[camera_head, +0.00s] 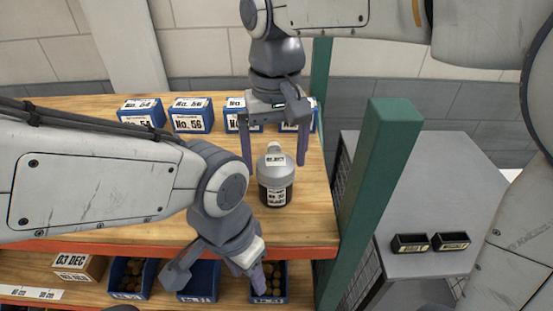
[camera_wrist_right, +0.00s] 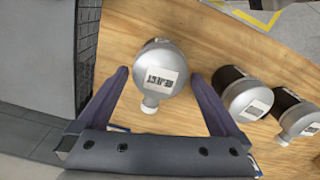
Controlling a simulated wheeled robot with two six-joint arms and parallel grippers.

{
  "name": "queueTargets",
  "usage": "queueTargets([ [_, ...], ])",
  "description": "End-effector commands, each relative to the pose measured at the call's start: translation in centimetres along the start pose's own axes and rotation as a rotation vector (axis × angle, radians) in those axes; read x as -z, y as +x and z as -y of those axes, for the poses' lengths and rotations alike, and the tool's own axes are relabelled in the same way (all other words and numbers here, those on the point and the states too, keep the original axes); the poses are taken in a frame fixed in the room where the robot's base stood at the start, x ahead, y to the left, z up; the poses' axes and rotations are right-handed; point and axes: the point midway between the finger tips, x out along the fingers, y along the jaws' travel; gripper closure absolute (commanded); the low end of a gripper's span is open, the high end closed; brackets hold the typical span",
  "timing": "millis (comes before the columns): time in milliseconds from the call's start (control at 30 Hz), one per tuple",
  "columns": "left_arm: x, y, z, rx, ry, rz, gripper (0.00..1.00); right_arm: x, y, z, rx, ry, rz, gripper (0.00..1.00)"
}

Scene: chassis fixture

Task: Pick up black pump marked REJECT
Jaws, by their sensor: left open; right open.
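The pump marked REJECT (camera_head: 276,190) stands upright on the wooden shelf top. It has a grey domed top, a pale cap, a dark lower body and white labels. In the right wrist view its REJECT label and grey top (camera_wrist_right: 159,68) lie between the fingertips. My right gripper (camera_head: 275,160) is open at the pump, one finger on each side, with gaps showing and no grip. My left gripper (camera_head: 222,278) is open and empty, lower down in front of the lower shelf bins.
Two similar pumps (camera_wrist_right: 243,96) (camera_wrist_right: 296,113) stand close to the right finger in the wrist view. Blue numbered boxes (camera_head: 191,115) line the back of the shelf. A green post (camera_head: 378,170) rises at right. Blue bins (camera_head: 131,278) sit below. My left arm covers the shelf's left part.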

Motion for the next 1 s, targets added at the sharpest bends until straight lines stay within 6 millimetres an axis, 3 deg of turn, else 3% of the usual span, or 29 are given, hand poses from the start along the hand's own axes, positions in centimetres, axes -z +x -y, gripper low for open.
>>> queueTargets([
  [33,0.0,-0.8,-0.1,0.0,0.001,0.0,0.5,-0.1,0.4,0.0,-0.002,0.0,0.005,0.0],
  [200,0.1,-0.9,-0.1,0.0,0.002,0.0,0.5,-0.1,2.4,-0.1,-0.001,0.002,0.003,0.0],
  [433,0.0,-0.8,-0.1,0.0,0.002,0.0,0.5,0.0,2.7,-0.1,0.0,0.003,0.0,0.0],
  [467,0.0,-0.8,-0.1,0.0,0.002,0.0,0.5,0.0,2.7,-0.1,0.0,0.003,0.0,0.04],
  [700,0.0,-0.8,-0.1,0.0,0.001,0.0,0.5,0.0,2.6,-0.1,0.0,0.003,0.0,0.96],
  [733,0.1,-0.8,-0.1,0.0,0.001,0.0,0.5,0.0,2.6,-0.1,0.0,0.003,0.0,1.0],
  [1000,0.1,-0.8,-0.1,0.0,0.001,0.0,0.5,0.0,2.5,-0.1,0.001,0.003,-0.003,1.0],
])
